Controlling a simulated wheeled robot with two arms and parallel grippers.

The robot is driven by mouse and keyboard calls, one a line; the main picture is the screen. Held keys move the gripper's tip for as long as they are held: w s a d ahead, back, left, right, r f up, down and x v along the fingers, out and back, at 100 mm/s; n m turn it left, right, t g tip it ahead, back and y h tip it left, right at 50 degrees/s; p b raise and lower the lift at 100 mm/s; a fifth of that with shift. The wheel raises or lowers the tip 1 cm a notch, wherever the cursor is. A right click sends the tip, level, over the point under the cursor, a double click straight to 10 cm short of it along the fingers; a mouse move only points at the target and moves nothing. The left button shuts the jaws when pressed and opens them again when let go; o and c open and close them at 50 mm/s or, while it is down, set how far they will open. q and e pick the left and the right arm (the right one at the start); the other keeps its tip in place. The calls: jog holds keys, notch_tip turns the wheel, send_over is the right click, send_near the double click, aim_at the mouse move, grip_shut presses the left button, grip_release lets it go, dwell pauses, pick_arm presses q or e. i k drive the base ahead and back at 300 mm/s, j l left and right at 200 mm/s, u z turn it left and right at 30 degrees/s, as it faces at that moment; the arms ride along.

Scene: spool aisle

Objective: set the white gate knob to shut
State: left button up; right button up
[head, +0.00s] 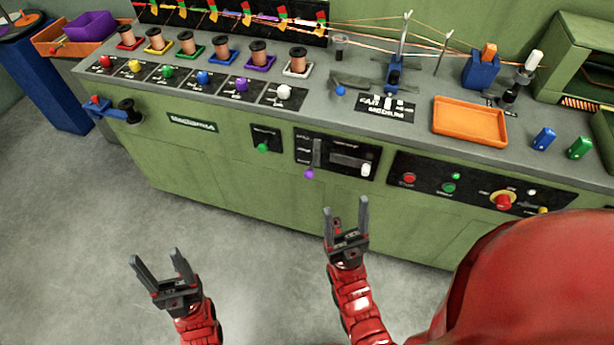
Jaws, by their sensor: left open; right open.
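A white knob (284,92) sits on a small black labelled plate at the right end of a row of coloured knobs on the grey bench top. It stands in front of the copper spool with the white base (298,60). The plate's lettering is too small to read, so I cannot tell its setting. My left gripper (157,257) is open and empty over the floor at lower left, well apart from the knob. My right gripper (345,207) is open and empty in front of the green cabinet, below and right of the knob.
Red (105,62), yellow (134,66), green (167,71), blue (203,77) and purple (241,84) knobs line up left of the white one. A white handle (366,170) sits on the front panel. An orange tray (470,121) lies at right.

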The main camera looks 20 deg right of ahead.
aim_at(366, 166)
jog(key=z, duration=1)
